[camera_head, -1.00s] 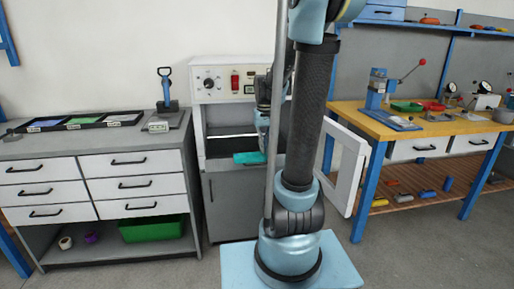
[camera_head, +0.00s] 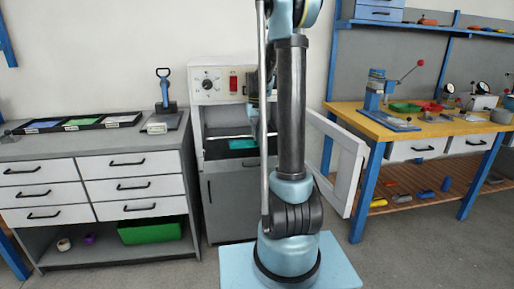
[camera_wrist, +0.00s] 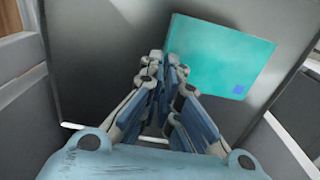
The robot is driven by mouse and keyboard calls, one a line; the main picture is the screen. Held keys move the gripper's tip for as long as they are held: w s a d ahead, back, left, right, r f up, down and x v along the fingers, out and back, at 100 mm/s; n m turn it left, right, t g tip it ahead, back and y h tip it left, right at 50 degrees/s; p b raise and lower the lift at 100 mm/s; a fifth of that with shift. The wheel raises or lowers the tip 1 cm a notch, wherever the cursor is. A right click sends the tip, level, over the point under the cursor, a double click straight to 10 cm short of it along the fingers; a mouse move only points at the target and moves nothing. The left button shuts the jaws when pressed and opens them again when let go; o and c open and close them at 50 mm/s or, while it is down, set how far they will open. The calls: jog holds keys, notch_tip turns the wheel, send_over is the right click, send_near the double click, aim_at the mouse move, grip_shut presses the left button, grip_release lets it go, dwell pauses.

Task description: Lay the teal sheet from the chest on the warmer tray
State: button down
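The teal sheet (camera_head: 242,144) is inside the open warmer, low in its opening, partly hidden by my arm. In the wrist view the teal sheet (camera_wrist: 222,55) lies flat-looking over a grey surface, with a small blue square at its lower right corner. My gripper (camera_wrist: 165,62) has its fingertips close together at the sheet's left edge and appears shut on it. The grey warmer tray (camera_wrist: 90,60) seems to be the surface beneath; whether the sheet touches it I cannot tell. In the head view my gripper is hidden behind my arm.
The warmer (camera_head: 211,88) has a dial and red switch on top. Its white door (camera_head: 350,175) stands open to the right. A drawer chest (camera_head: 95,160) with trays of coloured sheets (camera_head: 80,122) stands left. A yellow-topped bench (camera_head: 400,130) stands right.

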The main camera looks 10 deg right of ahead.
jog(key=shift+s+f, duration=0.1)
jog(key=shift+f, duration=2.95)
jog(key=shift+f, duration=0.1)
jog(key=c, duration=1.8)
grip_release()
